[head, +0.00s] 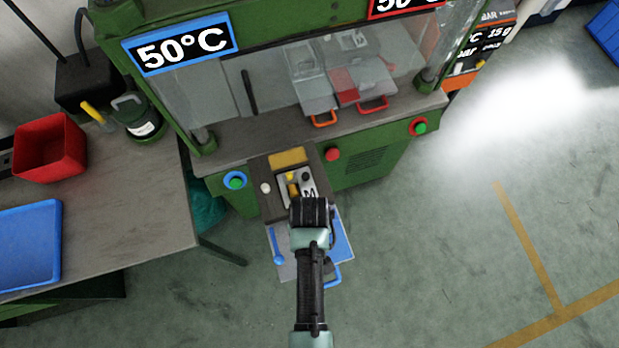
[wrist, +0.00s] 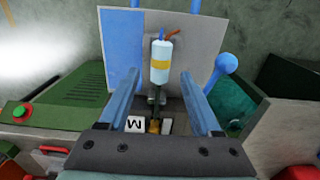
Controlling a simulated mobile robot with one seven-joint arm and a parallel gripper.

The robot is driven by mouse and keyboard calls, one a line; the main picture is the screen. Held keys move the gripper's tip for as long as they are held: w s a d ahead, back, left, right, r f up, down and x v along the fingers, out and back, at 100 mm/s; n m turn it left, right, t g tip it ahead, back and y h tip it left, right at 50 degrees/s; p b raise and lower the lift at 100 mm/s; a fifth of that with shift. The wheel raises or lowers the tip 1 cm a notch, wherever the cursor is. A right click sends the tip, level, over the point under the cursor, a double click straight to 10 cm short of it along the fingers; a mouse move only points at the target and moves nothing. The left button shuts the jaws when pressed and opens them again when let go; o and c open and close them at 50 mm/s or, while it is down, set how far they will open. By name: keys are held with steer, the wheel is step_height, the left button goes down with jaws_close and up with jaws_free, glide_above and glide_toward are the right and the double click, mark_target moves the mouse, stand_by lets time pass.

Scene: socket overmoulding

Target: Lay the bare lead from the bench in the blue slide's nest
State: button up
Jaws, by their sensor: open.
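The lead (wrist: 161,62) is a pale cylinder with a yellow band and red and blue wire ends, in the wrist view. A dark stem runs from it towards a brass end (wrist: 154,126), which sits in the nest beside a white M mark. The brass end also shows in the head view (head: 293,190). The blue slide (head: 283,262) is pulled out in front of the press, with blue handles. My gripper (wrist: 161,76) is open, its fingers on either side of the lead, apparently without touching it. In the head view my arm hides most of the lead.
The green press (head: 365,165) stands behind the slide, with orange-handled (head: 324,119) and red-handled (head: 373,104) slides inside. The bench (head: 150,190) at left bears a blue tray (head: 28,240), a red bin (head: 50,148) and a dark green pot (head: 137,118). Floor at right is clear.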

step_height(320, 180, up, 11)
steer(key=shift+b, duration=0.4)
stand_by(0.4)
